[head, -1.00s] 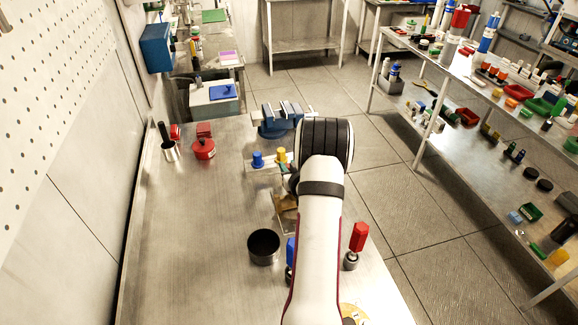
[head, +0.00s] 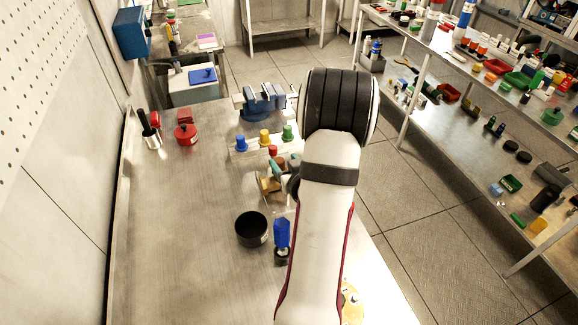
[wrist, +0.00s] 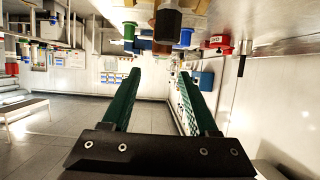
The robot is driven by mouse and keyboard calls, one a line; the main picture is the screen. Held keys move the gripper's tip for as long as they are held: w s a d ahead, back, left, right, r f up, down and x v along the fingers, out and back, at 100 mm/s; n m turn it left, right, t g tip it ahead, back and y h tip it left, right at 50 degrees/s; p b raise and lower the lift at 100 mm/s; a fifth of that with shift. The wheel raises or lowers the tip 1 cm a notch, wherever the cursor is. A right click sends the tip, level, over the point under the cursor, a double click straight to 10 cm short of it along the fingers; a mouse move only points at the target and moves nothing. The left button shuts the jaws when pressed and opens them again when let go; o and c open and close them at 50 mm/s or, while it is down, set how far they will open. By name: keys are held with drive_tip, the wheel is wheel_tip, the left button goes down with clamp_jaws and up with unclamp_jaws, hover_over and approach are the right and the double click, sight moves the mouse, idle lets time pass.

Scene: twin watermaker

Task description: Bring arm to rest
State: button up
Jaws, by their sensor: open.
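My gripper (wrist: 155,100) shows in the wrist view with two long green fingers wide apart and nothing between them. In the head view my white arm reaches forward over the right side of the bench (head: 185,235), its black-banded joint at the far end. The arm hides most of the gripper there; a small green piece beside the arm may be a fingertip. A blue-handled item (head: 282,235) stands close to the arm's left side. A black cup (head: 252,229) stands left of it.
A blue vise (head: 262,102) and a block with blue, yellow and green knobs (head: 240,145) stand near the arm's far end. A red pot (head: 186,134) is at the back left. The bench's left middle is clear. Loaded shelves (head: 440,125) stand right, across the floor.

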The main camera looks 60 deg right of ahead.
drive_tip(key=v, duration=0.3)
drive_tip(key=shift+s+a+r, duration=0.1)
drive_tip(key=shift+s+a, duration=0.1)
drive_tip(key=shift+a, duration=0.1)
drive_tip(key=w+a+r+n+y, duration=0.1)
drive_tip(key=w+a+r, duration=0.4)
drive_tip(key=w+a, duration=0.15)
drive_tip(key=w+a+r+y, duration=0.2)
drive_tip(key=w+a+r, duration=0.3)
drive_tip(key=a, duration=0.3)
drive_tip(key=a+r+n+g+y, duration=0.1)
drive_tip(key=a+r+y, duration=0.2)
drive_tip(key=a, duration=0.9)
drive_tip(key=s+a+r+n+g+y, duration=0.1)
drive_tip(key=s+a+y, duration=0.1)
drive_tip(key=s+a, duration=0.35)
drive_tip(key=s+a+r+n+y, duration=0.1)
drive_tip(key=s+a+n+y, duration=0.15)
drive_tip(key=a, duration=0.65)
drive_tip(key=s+a+f+m+g, duration=0.1)
drive_tip(key=s+f+m+g, duration=0.1)
drive_tip(key=s+f+g, duration=0.5)
drive_tip(key=s+f, duration=0.1)
drive_tip(key=s, duration=0.2)
drive_tip(key=shift+s+g+y, duration=0.35)
drive_tip(key=shift+s+g, duration=0.05)
